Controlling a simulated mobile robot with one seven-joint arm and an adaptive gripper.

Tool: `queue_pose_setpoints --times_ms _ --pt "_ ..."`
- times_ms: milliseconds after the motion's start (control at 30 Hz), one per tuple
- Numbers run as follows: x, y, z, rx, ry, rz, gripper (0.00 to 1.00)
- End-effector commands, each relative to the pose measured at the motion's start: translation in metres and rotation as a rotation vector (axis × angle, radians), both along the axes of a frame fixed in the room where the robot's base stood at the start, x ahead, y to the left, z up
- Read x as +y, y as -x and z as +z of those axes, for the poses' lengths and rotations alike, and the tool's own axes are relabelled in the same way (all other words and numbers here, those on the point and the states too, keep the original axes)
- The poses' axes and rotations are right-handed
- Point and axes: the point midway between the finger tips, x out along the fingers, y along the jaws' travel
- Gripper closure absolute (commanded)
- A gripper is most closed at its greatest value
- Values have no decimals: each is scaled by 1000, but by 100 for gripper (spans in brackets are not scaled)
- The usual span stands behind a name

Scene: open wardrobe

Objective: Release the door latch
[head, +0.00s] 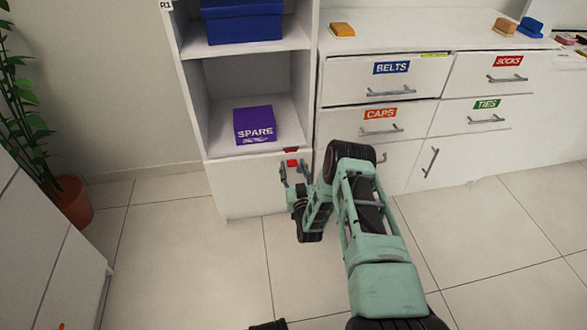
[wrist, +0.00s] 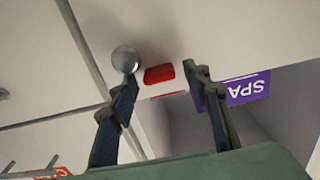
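A small red patch (head: 292,163) shows at the top edge of the white lower front of the left wardrobe section. In the wrist view it is a red piece on a white block (wrist: 160,76), probably the latch. A round silver knob (wrist: 126,59) is beside it, by the left fingertip. My gripper (head: 292,168) is in front of this spot. In the wrist view my gripper (wrist: 164,77) has its fingers apart, with the red piece appearing between the tips. I cannot tell whether either finger touches it.
A purple SPARE box (head: 254,126) stands on the shelf just above. A blue box (head: 242,20) is on the upper shelf. Labelled drawers (head: 387,90) with bar handles stand to the right. A potted plant (head: 72,203) is at the left. Tiled floor in front is clear.

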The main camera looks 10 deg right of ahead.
Motion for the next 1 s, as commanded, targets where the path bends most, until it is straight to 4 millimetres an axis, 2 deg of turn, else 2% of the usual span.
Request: queue_pose_setpoints --times_ms 67,333,667,1000 --pt "0 0 0 0 0 0 66" --pt "0 0 0 0 0 0 96" --pt "0 2 7 46 1 0 96" --pt "-1 7 26 280 1 0 96"
